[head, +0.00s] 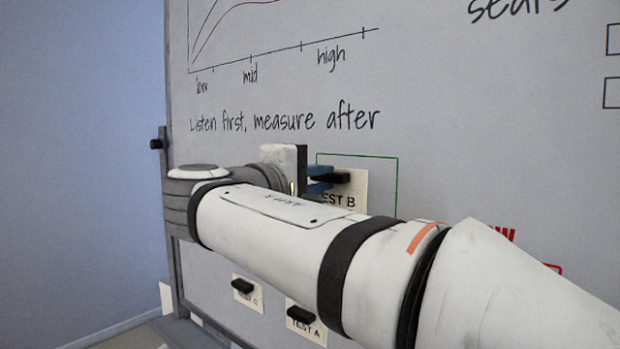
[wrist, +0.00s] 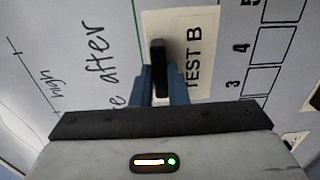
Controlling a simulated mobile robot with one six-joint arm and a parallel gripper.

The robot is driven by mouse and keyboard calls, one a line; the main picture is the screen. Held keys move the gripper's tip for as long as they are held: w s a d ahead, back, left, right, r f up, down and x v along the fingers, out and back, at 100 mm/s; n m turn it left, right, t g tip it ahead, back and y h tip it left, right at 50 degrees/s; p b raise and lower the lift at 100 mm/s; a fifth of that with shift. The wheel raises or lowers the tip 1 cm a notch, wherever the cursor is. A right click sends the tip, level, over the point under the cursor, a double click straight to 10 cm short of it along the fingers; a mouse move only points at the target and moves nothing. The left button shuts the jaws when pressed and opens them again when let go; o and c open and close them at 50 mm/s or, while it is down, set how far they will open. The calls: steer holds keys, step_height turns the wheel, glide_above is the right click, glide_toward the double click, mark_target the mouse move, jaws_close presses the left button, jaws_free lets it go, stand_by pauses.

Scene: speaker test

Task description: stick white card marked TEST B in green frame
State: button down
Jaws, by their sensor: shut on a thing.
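The white card marked TEST B (head: 357,190) is at the board, with a black grip block (head: 335,177) on its face. My gripper (head: 320,182) has its blue fingers closed on this block. In the wrist view the card (wrist: 192,62) shows beyond my fingers (wrist: 161,88), with the block between them. The green frame (head: 397,180) is a thin outline drawn on the board. The card overlaps its left part in the head view, and its top line (wrist: 134,14) runs beside the card in the wrist view. My arm hides the frame's lower part. I cannot tell whether the card touches the board.
The whiteboard (head: 450,130) carries a graph, handwriting and checkboxes. Cards marked TEST C (head: 250,298) and TEST A (head: 308,332) with black grips are low on the board, below my arm. Red markings (head: 553,268) show at the lower right.

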steer(key=shift+x, duration=2.1)
steer(key=shift+w+d, duration=0.3)
steer(key=shift+w, duration=0.1)
steer(key=c, duration=0.9)
jaws_free()
steer(key=shift+c, duration=0.2)
steer(key=shift+b+v, duration=0.75)
steer(key=shift+v, duration=2.85)
